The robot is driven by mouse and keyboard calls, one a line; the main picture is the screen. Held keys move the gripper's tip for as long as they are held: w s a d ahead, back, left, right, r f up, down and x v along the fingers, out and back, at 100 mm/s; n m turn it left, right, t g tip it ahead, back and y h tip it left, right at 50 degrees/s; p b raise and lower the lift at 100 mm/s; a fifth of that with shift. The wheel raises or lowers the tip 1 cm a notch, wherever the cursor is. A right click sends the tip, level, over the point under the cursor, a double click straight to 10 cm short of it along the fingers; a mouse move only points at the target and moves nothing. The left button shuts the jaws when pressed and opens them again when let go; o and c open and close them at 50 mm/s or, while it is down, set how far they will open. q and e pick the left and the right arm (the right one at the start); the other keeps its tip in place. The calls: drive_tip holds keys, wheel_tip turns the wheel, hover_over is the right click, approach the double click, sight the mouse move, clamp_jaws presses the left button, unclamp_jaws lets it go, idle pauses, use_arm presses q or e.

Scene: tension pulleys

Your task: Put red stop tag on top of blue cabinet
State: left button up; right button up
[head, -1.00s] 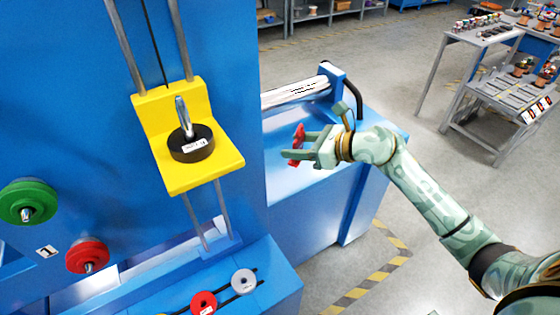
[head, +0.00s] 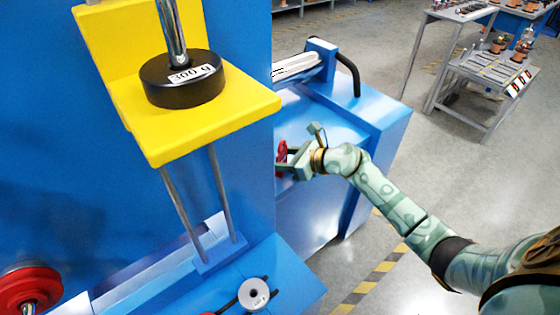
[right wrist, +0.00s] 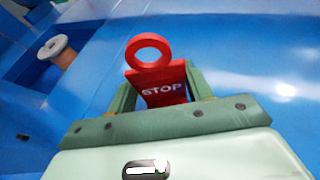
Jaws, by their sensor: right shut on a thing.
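The red stop tag (right wrist: 160,86) is between the fingers of my right gripper (right wrist: 155,92) in the right wrist view, with its ring above the word STOP. In the head view the tag (head: 281,153) shows at the tips of the right gripper (head: 288,158), beside the edge of the tall blue panel. The gripper is shut on it. A blue cabinet (head: 385,125) with a flat top stands behind and right of the tall blue panel (head: 235,60). The gripper and tag appear over or in front of this cabinet; the exact height cannot be told. My left gripper is not in view.
A yellow carrier (head: 245,105) holding a black 300 g weight (head: 182,82) is close at left. A red disc (head: 28,288) and a grey spool (head: 254,293) are low in front. A grey table (head: 485,75) stands far right; the floor between is clear.

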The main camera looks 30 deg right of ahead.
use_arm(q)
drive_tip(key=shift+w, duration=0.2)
use_arm(e)
drive_tip(key=o, duration=0.5)
drive_tip(key=shift+f, duration=0.2)
drive_tip(key=o, duration=0.5)
drive_tip(key=shift+c, duration=0.2)
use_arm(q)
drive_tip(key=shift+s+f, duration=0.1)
use_arm(e)
drive_tip(key=shift+r, duration=0.1)
drive_tip(key=shift+r, duration=0.3)
use_arm(q)
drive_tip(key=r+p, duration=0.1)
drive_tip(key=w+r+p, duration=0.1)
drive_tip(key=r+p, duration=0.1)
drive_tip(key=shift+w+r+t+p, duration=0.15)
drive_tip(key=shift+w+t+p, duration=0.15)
drive_tip(key=shift+p, duration=0.1)
use_arm(e)
drive_tip(key=v, duration=1.2)
